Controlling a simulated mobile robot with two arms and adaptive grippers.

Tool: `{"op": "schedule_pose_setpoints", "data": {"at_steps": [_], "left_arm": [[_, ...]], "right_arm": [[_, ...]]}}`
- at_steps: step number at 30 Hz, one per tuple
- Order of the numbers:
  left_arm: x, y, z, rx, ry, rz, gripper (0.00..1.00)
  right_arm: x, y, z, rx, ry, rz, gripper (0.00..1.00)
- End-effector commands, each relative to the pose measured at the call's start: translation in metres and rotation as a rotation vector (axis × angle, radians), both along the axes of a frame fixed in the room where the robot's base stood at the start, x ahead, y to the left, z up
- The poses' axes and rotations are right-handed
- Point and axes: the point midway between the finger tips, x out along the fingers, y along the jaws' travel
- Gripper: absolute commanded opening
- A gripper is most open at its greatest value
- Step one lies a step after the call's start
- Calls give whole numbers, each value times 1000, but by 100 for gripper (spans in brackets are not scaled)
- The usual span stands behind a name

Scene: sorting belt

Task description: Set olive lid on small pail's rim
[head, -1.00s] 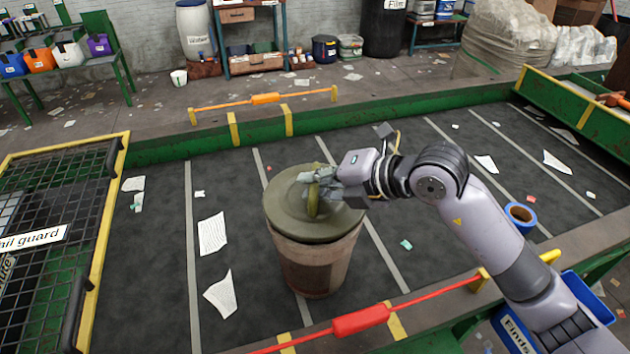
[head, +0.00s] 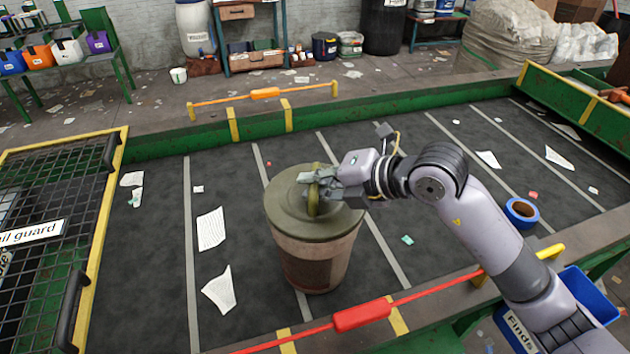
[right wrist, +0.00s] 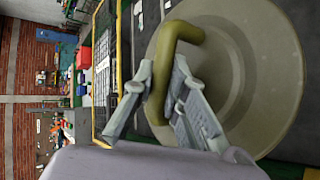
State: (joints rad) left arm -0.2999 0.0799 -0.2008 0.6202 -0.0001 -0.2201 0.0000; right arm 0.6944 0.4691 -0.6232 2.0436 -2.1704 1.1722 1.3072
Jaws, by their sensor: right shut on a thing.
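The olive lid (head: 285,215) is a round disc with a loop handle (head: 314,190) standing up in its middle. It lies over the mouth of the small pail (head: 312,265), a brownish-pink, worn pail upright on the belt. The lid hides the pail's rim, so I cannot tell whether it rests fully on it. My right gripper (head: 315,186) is shut on the handle from the right. In the right wrist view, my right gripper (right wrist: 163,68) has its fingers either side of the lid's handle (right wrist: 177,36). My left gripper is not in view.
The dark belt (head: 160,260) carries paper scraps (head: 211,229) and a blue tape roll (head: 521,212). A black mesh guard (head: 50,230) stands at left. A red bar (head: 361,314) runs along the front edge. The belt between guard and pail is mostly free.

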Motion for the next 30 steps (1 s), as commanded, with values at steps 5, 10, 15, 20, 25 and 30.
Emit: {"op": "schedule_pose_setpoints", "data": {"at_steps": [5, 10, 15, 20, 25, 30], "left_arm": [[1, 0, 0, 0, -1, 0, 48], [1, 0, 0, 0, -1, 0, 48], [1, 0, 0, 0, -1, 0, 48], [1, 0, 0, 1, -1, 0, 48], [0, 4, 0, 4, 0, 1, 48], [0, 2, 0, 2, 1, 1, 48]], "right_arm": [[0, 0, 0, 1, 0, 0, 0], [0, 0, 0, 1, 0, 0, 24], [0, 0, 0, 1, 0, 0, 36], [0, 0, 0, 0, 0, 0, 37], [-1, -1, 1, 0, 0, 0, 37], [-8, -15, 10, 1, -2, -2, 37]]}}
